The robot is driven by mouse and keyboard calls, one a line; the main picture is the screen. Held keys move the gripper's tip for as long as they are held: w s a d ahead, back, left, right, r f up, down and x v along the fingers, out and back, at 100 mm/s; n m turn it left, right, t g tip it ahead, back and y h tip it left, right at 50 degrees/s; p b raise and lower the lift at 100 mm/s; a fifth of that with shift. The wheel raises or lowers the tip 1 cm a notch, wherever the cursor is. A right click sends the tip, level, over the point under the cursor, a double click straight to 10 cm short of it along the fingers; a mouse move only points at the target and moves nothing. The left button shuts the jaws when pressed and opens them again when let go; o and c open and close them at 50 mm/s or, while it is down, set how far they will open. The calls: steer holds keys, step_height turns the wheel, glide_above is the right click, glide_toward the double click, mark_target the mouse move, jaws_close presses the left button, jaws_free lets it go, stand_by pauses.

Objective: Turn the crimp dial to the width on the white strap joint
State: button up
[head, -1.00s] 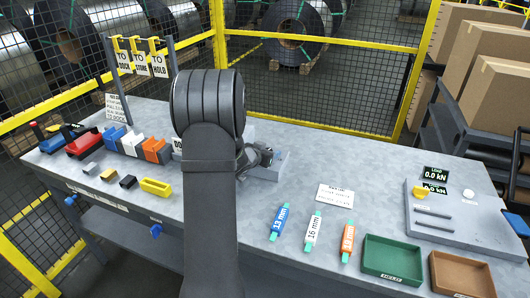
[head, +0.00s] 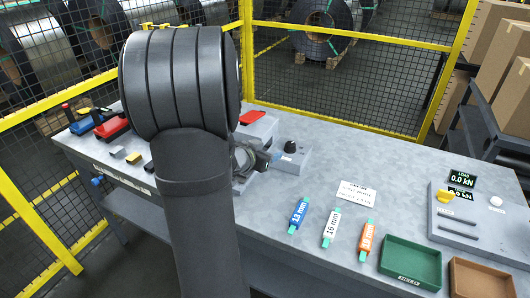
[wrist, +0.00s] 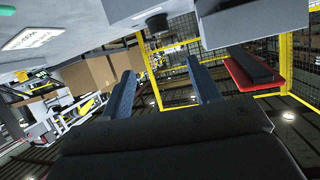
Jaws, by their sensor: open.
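A black dial (head: 290,146) stands on a small grey block (head: 291,163) near the back of the bench. It also shows near the top of the wrist view (wrist: 157,22); its markings are too small to read. The white strap joint (head: 332,228) reads "16 mm" and lies on the bench between the blue 13 mm joint (head: 299,214) and the orange joint (head: 366,240). My gripper (head: 274,157) is just left of the dial block, partly hidden by my arm.
A red-topped part (head: 252,117) sits just behind my gripper; red also shows beside the right finger in the wrist view. A green tray (head: 410,262), a brown tray (head: 473,278) and a load panel (head: 462,222) are at the right.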

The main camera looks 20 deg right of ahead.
mark_target(290, 145)
steer(key=shift+s+a+r, duration=0.2)
steer(key=shift+s+a, duration=0.1)
steer(key=shift+a, duration=0.1)
steer(key=shift+s+d+n+t+y, duration=2)
steer(key=shift+s+d+n+y, duration=0.3)
steer(key=shift+d+n, duration=0.45)
steer(key=x, duration=1.7)
steer(key=shift+w+d+f, duration=0.1)
steer(key=shift+w+f, duration=0.05)
steer(key=shift+f, duration=0.15)
steer(key=c, duration=1)
